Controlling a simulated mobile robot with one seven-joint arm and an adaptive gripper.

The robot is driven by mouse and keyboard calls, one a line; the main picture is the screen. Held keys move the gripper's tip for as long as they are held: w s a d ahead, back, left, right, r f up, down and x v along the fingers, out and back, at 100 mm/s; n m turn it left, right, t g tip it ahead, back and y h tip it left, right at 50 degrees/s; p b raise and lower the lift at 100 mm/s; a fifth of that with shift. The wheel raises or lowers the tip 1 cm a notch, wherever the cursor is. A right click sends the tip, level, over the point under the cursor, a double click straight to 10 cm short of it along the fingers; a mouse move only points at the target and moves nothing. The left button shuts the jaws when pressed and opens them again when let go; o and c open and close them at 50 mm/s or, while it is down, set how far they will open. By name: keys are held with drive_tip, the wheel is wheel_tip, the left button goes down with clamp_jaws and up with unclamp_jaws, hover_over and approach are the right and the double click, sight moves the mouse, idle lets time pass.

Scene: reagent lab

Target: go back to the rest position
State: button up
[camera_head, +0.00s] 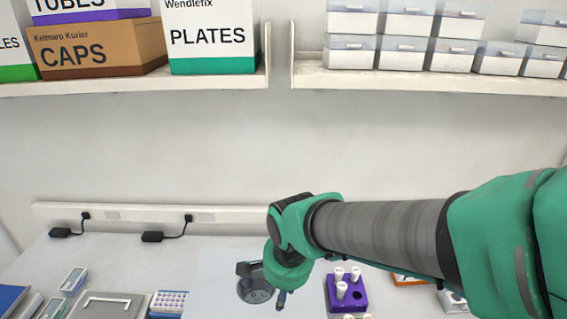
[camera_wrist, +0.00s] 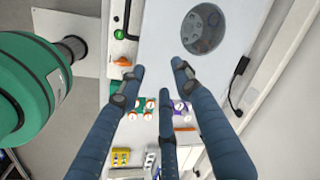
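My gripper (camera_wrist: 158,78) shows in the wrist view with its dark blue fingers spread apart and nothing between them. In the head view my arm reaches in from the right, and my gripper is at its end above the bench, mostly hidden behind the green wrist. A round grey disc with holes (camera_wrist: 203,28) lies beyond the fingers in the wrist view, set in a pale surface. The disc also shows in the head view (camera_head: 256,292), partly covered by my gripper.
A purple rack (camera_head: 358,299) with several white-capped tubes stands right of my gripper. A grey lidded box (camera_head: 105,307) and a tube tray (camera_head: 168,303) are at left. Shelves hold cartons (camera_head: 105,50) and drawer boxes (camera_head: 405,25). Black adapters (camera_head: 152,237) lie by the wall.

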drive_tip(key=s+d+r+n+t+b, duration=0.1)
drive_tip(key=s+d+r+n+b, duration=0.1)
drive_tip(key=d, duration=0.8)
drive_tip(key=s+d+r+n+t+h+b, duration=0.1)
drive_tip(key=s+d+n+t+b, duration=0.1)
drive_tip(key=s+d+n+b, duration=0.2)
drive_tip(key=s+d+b, duration=0.3)
drive_tip(key=s+d, duration=0.2)
drive_tip(key=d, duration=0.2)
drive_tip(key=shift+s+d+r+n, duration=0.2)
drive_tip(key=shift+d+r+n, duration=0.1)
drive_tip(key=shift+r+n, duration=0.1)
drive_tip(key=shift+f, duration=0.15)
idle(1.2)
wheel_tip(320, 180, down, 12)
drive_tip(key=b, duration=1.2)
drive_tip(key=shift+o, duration=0.5)
idle(0.6)
